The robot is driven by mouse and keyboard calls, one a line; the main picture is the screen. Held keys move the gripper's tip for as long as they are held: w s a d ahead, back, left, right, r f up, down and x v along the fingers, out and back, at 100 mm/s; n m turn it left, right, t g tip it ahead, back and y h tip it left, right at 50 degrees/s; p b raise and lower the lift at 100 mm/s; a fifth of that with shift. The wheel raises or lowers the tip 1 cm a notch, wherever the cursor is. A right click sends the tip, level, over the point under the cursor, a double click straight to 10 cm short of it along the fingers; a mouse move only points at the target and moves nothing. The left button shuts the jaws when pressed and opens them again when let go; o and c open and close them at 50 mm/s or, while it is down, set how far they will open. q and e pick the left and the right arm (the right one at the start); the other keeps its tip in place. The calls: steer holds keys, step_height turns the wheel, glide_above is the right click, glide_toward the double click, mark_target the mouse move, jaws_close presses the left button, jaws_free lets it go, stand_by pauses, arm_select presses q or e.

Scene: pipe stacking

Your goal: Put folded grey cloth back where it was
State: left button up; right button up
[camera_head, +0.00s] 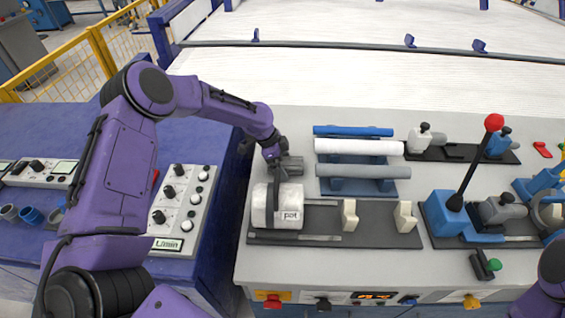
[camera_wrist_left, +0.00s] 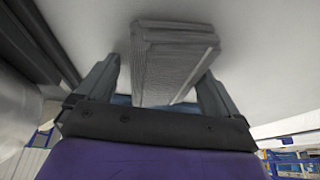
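The folded grey cloth (camera_head: 291,166) lies on the light bench top just behind the white roll, partly covered by my left gripper in the head view. My left gripper (camera_head: 276,172) is down at the cloth. In the left wrist view the cloth (camera_wrist_left: 172,62) shows as a layered grey block between the two fingers of my left gripper (camera_wrist_left: 160,82). A gap shows between the left finger and the cloth; the right finger is close to it, and contact there cannot be told. My right gripper is out of view.
The white roll (camera_head: 291,216) sits on a dark fixture plate (camera_head: 380,231) right in front of the cloth. A blue rack (camera_head: 325,186) with blue, white and grey pipes stands to the right. A control box (camera_head: 183,205) is at left. Clamps and a lever (camera_head: 473,165) fill the right side.

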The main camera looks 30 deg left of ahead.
arm_select(q)
steer(key=shift+r+p, duration=0.3)
steer(key=shift+r, duration=0.05)
steer(key=b+v, duration=0.2)
steer(key=v, duration=0.9)
steer(key=shift+a+r, duration=0.25)
steer(key=shift+r, duration=0.05)
steer(key=shift+s, duration=0.1)
